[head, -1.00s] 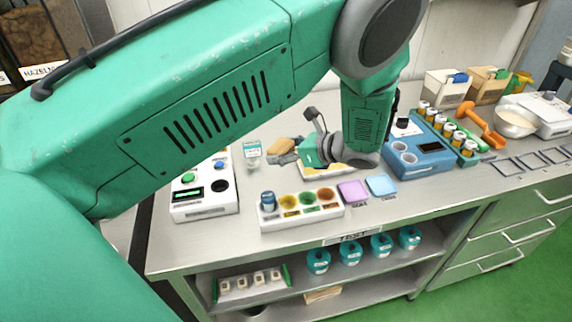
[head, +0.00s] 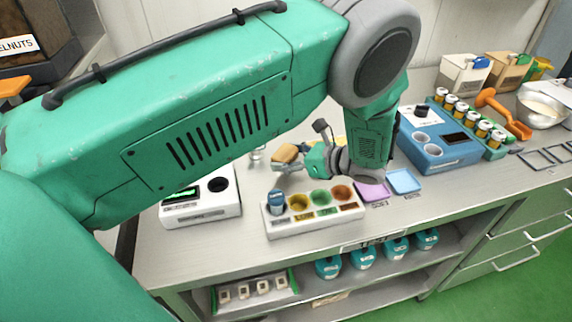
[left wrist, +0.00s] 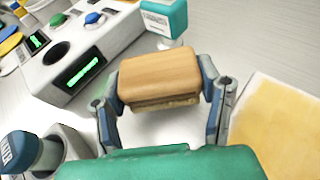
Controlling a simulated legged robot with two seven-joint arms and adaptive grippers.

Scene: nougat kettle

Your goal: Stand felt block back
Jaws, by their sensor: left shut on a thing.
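The felt block (left wrist: 158,76) is a tan wooden block with a darker, rough layer on its underside. In the left wrist view it lies across between the two fingers of my left gripper (left wrist: 163,88), which is shut on it. In the head view the block (head: 285,153) shows at the tip of my left gripper (head: 290,161), behind the white tray of colored cups. Whether its underside touches the counter is hard to tell. My right gripper is not in view.
The white cup tray (head: 330,222) with a blue-capped bottle (head: 277,201) stands in front. A yellow sheet (left wrist: 275,125) lies at right. Purple (head: 371,191) and blue (head: 404,181) squares lie beside the tray.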

